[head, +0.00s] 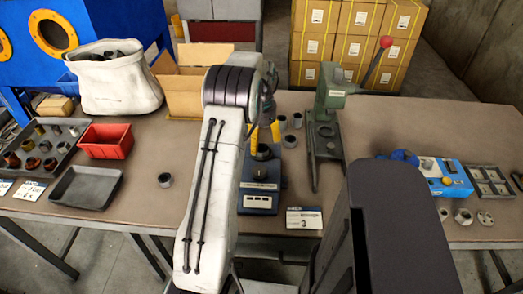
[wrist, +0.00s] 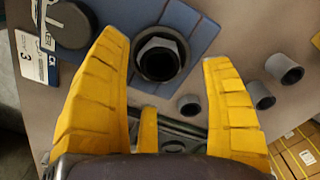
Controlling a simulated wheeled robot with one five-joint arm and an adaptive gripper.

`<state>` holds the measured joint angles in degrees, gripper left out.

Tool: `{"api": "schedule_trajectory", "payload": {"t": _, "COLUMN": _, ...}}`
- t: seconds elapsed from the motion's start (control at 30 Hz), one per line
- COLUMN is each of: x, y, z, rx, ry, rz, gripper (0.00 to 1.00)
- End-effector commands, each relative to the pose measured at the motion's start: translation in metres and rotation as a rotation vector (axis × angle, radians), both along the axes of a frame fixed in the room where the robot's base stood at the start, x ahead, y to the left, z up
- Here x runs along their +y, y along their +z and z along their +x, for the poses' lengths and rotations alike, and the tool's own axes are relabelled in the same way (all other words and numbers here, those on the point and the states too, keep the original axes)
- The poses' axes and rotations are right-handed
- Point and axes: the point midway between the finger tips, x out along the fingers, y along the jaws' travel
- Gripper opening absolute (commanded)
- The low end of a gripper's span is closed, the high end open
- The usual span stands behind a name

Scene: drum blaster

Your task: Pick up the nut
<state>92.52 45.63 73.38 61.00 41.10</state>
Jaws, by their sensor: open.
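The nut (wrist: 158,43) shows in the wrist view as a grey hexagonal rim in the mouth of a dark round cup (wrist: 183,68). The cup sits on a blue device (wrist: 200,38), which also shows in the head view (head: 259,195) on the table. My gripper (wrist: 163,50) is open, its yellow fingers spread to the left and right of the nut and cup, with nothing between them. In the head view, my gripper (head: 264,136) is above the blue device, and my arm hides part of it. I cannot tell how deep the nut sits.
Loose grey rings (head: 289,141) lie right of the device, beside a green press (head: 325,138). A small card (head: 304,218) stands in front. A red bin (head: 106,141) and a dark tray (head: 86,188) lie at left. The table between tray and device is mostly clear.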

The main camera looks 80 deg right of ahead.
Motion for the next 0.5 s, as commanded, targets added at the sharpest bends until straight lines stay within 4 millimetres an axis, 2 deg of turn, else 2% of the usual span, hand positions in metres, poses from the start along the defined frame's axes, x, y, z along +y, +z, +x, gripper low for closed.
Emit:
{"api": "schedule_trajectory", "payload": {"t": 0.23, "x": 0.000, "y": -0.029, "z": -0.002, "rx": -0.001, "ry": 0.001, "rz": 0.002, "gripper": 0.73}}
{"api": "schedule_trajectory", "payload": {"t": 0.5, "x": -0.001, "y": -0.037, "z": -0.002, "rx": 0.000, "ry": 0.001, "rz": 0.000, "gripper": 0.73}}
